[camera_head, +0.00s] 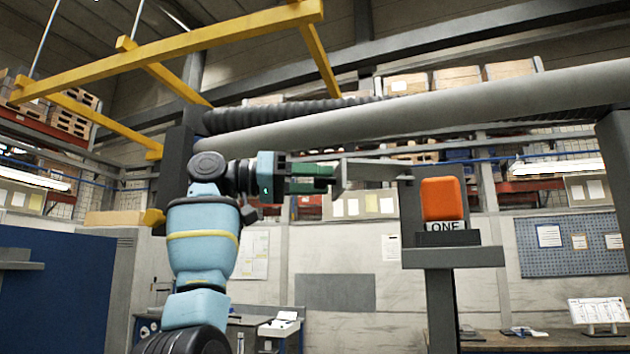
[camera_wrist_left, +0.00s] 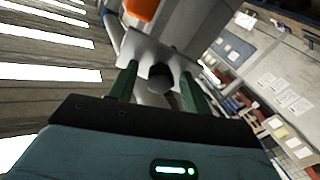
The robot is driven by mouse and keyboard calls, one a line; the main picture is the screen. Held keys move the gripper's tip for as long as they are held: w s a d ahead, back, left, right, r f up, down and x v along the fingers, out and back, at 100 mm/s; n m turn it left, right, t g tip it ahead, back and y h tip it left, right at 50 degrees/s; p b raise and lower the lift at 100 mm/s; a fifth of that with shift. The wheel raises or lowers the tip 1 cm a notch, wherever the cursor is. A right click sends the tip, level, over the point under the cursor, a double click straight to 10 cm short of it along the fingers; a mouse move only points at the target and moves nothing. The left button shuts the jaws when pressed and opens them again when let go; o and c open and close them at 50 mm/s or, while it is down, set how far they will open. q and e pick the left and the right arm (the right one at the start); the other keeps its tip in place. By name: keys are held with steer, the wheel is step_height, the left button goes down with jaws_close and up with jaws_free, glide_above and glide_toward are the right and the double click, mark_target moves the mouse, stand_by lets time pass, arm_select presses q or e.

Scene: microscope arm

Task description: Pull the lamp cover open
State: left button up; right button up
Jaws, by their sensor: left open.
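A flat grey plate (camera_head: 375,169), which looks like the lamp cover, sticks out to the left from beside the top of the lamp. My left gripper (camera_head: 338,176) is at the plate's left end. In the left wrist view, its open green fingers (camera_wrist_left: 159,74) stand either side of a dark round knob (camera_wrist_left: 161,77) on the plate (camera_wrist_left: 150,50). I see no firm contact with the knob. The orange lamp shows at the top (camera_wrist_left: 142,8). My right gripper is not in view.
A thick grey pipe (camera_head: 430,108) and a dark ribbed hose (camera_head: 290,113) run above the gripper. A yellow frame (camera_head: 180,45) hangs at the upper left. The grey post (camera_head: 440,305) stands below the lamp. A workbench (camera_head: 540,340) is at the lower right.

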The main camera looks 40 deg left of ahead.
arm_select(q)
steer(key=v, duration=0.7)
steer(key=shift+s+a, duration=0.25)
stand_by(0.4)
